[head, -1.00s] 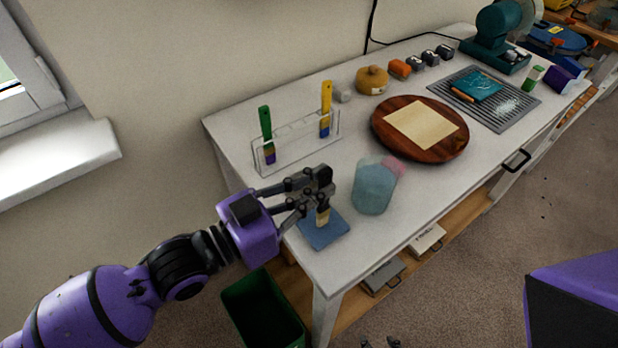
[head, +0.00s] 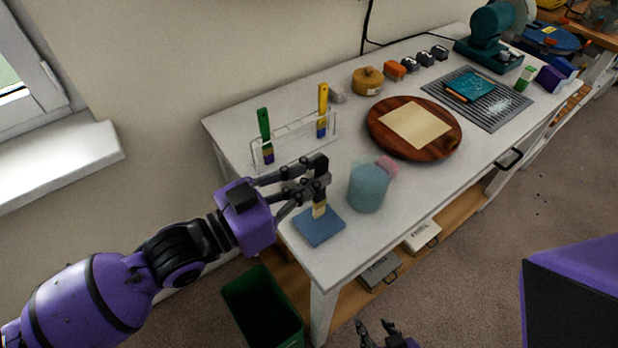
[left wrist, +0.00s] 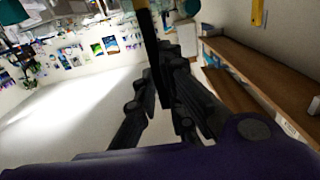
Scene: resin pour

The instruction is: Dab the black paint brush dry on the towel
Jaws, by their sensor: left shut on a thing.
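My left gripper (head: 318,172) is shut on the black paint brush (head: 319,210), which points down with its pale bristles low. The bristles are over the back part of the blue folded towel (head: 320,230) near the table's front left corner. I cannot tell whether they touch it.
A blue-grey jar (head: 368,187) stands right of the towel. Behind it are a clear rack (head: 294,141) with green and yellow brushes and a round wooden board (head: 450,145). A green bin (head: 262,310) is below the table.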

